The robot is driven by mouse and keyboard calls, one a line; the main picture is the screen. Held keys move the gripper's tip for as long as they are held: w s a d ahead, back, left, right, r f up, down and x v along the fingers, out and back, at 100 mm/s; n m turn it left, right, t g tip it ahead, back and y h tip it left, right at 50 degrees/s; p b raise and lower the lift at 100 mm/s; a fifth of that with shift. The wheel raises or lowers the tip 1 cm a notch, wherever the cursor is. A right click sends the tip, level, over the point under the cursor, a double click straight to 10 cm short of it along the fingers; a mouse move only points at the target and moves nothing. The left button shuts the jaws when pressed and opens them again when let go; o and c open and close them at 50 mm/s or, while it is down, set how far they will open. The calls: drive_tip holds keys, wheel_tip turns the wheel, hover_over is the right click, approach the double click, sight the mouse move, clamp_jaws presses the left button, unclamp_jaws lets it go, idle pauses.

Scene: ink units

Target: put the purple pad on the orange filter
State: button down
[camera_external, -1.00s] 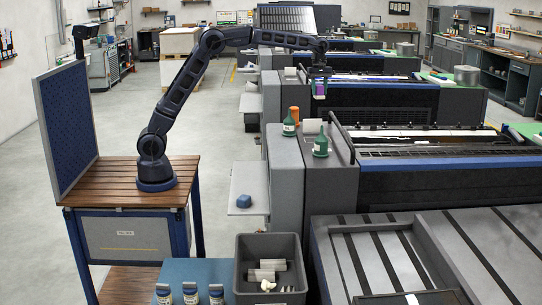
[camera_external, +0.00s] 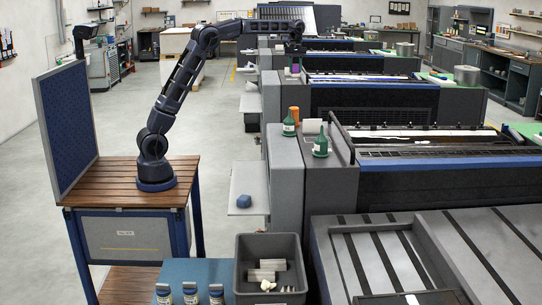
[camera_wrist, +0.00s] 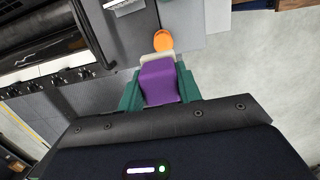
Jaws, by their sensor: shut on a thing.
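A purple pad (camera_wrist: 160,82) sits between the two green fingers of my gripper (camera_wrist: 158,76) in the wrist view. My gripper is shut on it. In the external view my gripper (camera_external: 295,66) is small and high over the press units, with a bit of purple (camera_external: 295,69) under it. The orange filter (camera_external: 294,113) stands upright on the grey cabinet top, behind a green bottle. In the wrist view the orange filter (camera_wrist: 163,41) shows just beyond the pad, apart from it. A pale edge at the pad's far end partly meets the filter's outline there.
Two green bottles, one on the left (camera_external: 289,126) and one on the right (camera_external: 320,144), stand near the filter. A pale block (camera_external: 311,126) lies between them. A blue block (camera_external: 243,201) rests on a side shelf. A grey bin (camera_external: 270,283) stands in front.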

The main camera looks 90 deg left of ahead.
wheel_tip(320, 180, down, 17)
drive_tip(key=shift+r, duration=0.1)
idle(0.5)
drive_tip(key=c, duration=0.8)
unclamp_jaws()
drive_tip(key=shift+r, duration=0.1)
